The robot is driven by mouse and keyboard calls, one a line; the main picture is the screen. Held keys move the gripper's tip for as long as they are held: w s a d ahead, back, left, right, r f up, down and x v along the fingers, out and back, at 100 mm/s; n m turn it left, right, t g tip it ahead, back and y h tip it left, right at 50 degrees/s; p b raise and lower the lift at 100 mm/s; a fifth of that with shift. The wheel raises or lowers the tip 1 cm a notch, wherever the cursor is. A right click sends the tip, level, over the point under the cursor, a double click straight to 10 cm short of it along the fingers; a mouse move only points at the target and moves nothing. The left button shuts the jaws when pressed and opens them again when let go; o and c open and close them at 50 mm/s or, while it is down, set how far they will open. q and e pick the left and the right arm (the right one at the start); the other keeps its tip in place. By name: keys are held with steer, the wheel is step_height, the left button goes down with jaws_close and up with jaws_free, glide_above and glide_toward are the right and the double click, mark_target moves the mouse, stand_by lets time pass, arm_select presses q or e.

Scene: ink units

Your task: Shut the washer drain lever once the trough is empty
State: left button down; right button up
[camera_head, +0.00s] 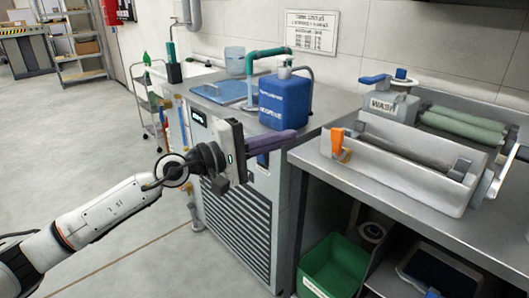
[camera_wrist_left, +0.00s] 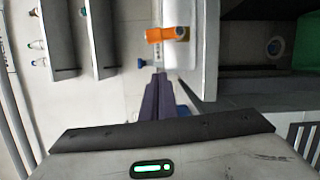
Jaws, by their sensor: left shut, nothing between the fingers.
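I cannot make out any liquid in the part of the trough that shows. An orange lever (camera_head: 337,140), which looks like the drain lever, stands upright at the trough's left end. It also shows in the left wrist view (camera_wrist_left: 166,34), beyond my fingertips. My left gripper (camera_head: 295,136) is shut and empty, left of the lever and apart from it. Its purple fingers point toward the bench in the wrist view (camera_wrist_left: 160,80). My right gripper is out of view.
A box marked WASH (camera_head: 385,105) with a blue tap handle (camera_head: 374,79) stands behind the trough. Green rollers (camera_head: 462,125) lie at the back right. A blue canister (camera_head: 285,98) stands on the cabinet behind my gripper. A green bin (camera_head: 335,265) sits under the bench.

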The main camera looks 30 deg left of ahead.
arm_select(q)
steer(key=b+v, duration=0.1)
steer(key=v, duration=0.3)
steer(key=shift+s+a+f, duration=0.1)
steer(key=shift+s+a, duration=0.05)
steer(key=shift+s, duration=0.1)
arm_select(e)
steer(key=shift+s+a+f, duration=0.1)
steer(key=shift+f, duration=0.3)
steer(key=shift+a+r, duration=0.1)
